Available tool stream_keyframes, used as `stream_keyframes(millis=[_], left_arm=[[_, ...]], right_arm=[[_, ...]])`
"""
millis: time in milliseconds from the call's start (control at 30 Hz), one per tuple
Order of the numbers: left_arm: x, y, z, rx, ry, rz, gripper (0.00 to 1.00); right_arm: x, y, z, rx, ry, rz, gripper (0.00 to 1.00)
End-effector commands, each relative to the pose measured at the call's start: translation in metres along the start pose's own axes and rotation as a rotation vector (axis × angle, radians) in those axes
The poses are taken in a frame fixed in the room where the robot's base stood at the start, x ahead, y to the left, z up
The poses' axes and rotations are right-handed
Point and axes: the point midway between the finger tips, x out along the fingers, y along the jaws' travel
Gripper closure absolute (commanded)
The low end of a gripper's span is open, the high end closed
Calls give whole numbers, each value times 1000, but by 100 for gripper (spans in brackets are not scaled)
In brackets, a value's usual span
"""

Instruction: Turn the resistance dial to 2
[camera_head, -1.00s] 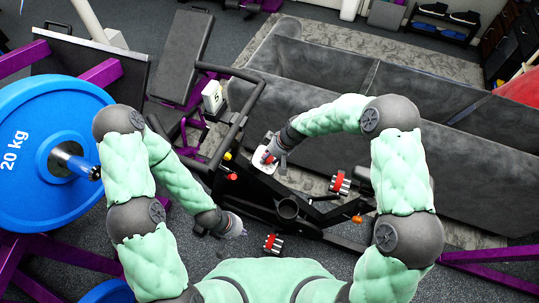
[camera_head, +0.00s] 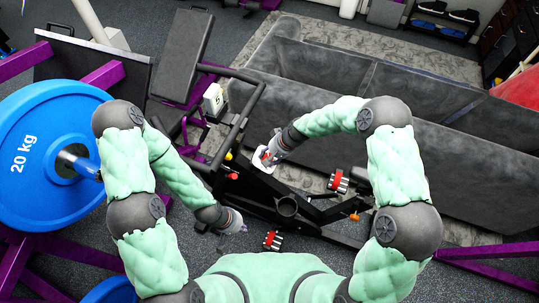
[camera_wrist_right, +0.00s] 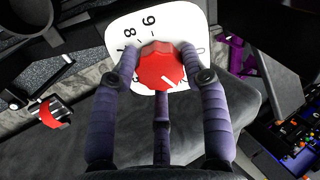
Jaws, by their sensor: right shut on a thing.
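The red resistance dial (camera_wrist_right: 160,68) sits on a white plate (camera_wrist_right: 118,32) with black numbers; 6 and 8 are readable, others are hidden by my fingers. A white pointer line on the dial slants toward the lower right in the wrist view. My right gripper (camera_wrist_right: 162,80) is shut on the dial, with fingers on both sides and a third below. In the head view, the white plate (camera_head: 259,159) shows beside the right gripper (camera_head: 270,154). My left gripper (camera_head: 243,228) hangs low by the bike frame, apart from the dial; its fingers are too small to judge.
The black exercise bike (camera_head: 288,208) has red pedals (camera_head: 339,181) and handlebars near my left arm. A grey sofa (camera_head: 320,140) stands behind the dial. A blue 20 kg weight plate (camera_head: 35,130) is close to my left arm.

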Motion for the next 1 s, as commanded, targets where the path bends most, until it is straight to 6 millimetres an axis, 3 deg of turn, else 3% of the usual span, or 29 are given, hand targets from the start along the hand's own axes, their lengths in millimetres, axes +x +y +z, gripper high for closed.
stream_keyframes(millis=[600,633,700,1000], left_arm=[[-1,0,0,0,0,0,100],[-1,0,0,0,0,0,100],[-1,0,0,0,0,0,100],[-2,0,0,0,0,0,100]], right_arm=[[2,1,4,38,-9,-1,87],[2,1,4,38,-9,-1,46],[2,1,4,38,-8,-1,31],[1,0,1,37,-3,-2,31]])
